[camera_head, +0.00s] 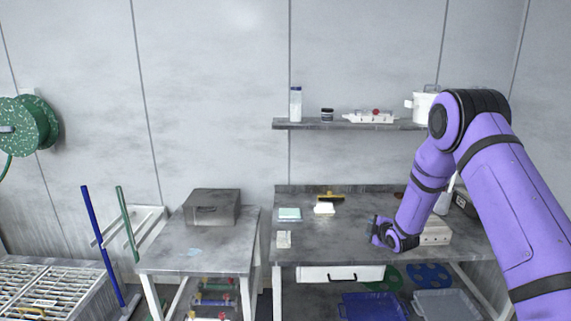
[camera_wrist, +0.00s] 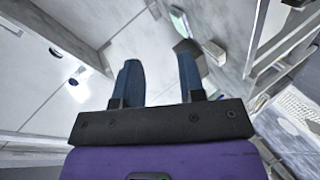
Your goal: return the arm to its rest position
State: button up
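My purple arm reaches in from the right in the head view. My gripper (camera_head: 380,231) is low over the front part of the right workbench (camera_head: 340,245). In the wrist view my gripper (camera_wrist: 160,80) shows two dark blue fingers spread apart with a clear gap between them. Nothing is held between the fingers. In the head view the fingertips are too small to make out clearly.
A beige block (camera_head: 435,233) lies just right of my gripper. Small pads (camera_head: 290,214) and a yellow-handled tool (camera_head: 330,196) lie left of it. A wall shelf (camera_head: 350,125) holds bottles. A grey box (camera_head: 212,207) stands on the left table (camera_head: 190,255).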

jog(key=s+d+r+m+g+h, duration=0.1)
jog(key=s+r+m, duration=0.2)
jog(key=s+r, duration=0.5)
jog(key=s+r+m+g+h, duration=0.15)
jog(key=s+r, duration=0.25)
jog(key=r, duration=0.7)
jog(key=s+d+r+m+g, duration=0.1)
jog(key=s+r+m, duration=0.35)
jog(key=r, duration=0.55)
jog(key=s+a+r+m+g, duration=0.1)
jog(key=s+r+m+g, duration=0.1)
jog(key=s, duration=1.6)
jog(key=s+a+r+m+g, duration=0.1)
jog(key=s+r+m, duration=0.3)
jog(key=s, duration=1.4)
jog(key=shift+s+r+m+g, duration=0.15)
jog(key=shift+r+m+g, duration=0.15)
jog(key=shift+m+g, duration=0.3)
